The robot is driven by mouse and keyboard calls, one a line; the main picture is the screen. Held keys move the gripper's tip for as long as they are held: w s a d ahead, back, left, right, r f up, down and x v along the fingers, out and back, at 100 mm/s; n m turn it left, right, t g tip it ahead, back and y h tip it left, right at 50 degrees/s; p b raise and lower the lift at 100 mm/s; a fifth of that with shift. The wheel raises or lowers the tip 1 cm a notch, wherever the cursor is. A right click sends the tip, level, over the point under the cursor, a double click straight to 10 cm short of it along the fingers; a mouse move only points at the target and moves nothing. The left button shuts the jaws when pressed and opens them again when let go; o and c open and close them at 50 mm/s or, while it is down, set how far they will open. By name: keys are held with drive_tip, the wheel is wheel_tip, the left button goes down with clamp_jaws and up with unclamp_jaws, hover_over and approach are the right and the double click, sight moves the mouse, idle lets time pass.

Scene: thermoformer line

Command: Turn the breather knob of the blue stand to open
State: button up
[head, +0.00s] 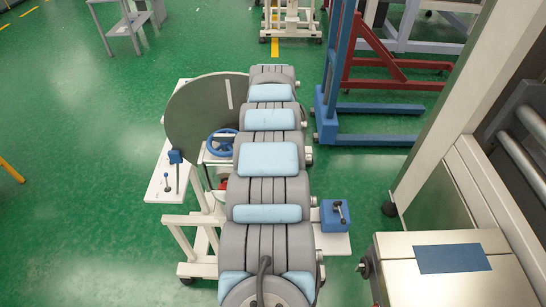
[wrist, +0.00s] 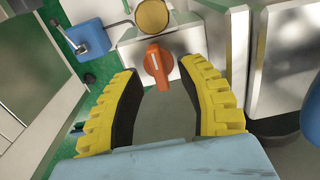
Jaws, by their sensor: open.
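In the wrist view an orange-red knob (wrist: 157,66) sits on a light grey block (wrist: 128,50), below a round brass-coloured disc (wrist: 152,16). Its grip bar runs roughly up and down in the picture. My gripper (wrist: 160,70) has yellow ribbed fingers with black pads. It is open, with the knob between its fingertips and a visible gap on both sides; whether it touches the knob's depth cannot be told. In the head view my arm hides the gripper and the knob. A white stand (head: 185,220) with blue fittings shows beneath my arm.
In the wrist view a blue box with a lever (wrist: 88,40) is at upper left and grey metal housings (wrist: 205,85) are at right. In the head view a grey disc (head: 190,120), a blue handwheel (head: 221,142) and a blue lever box (head: 335,215) flank my arm. Green floor is free at left.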

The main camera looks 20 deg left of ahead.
wheel_tip(320, 180, up, 11)
idle(0.4)
idle(0.4)
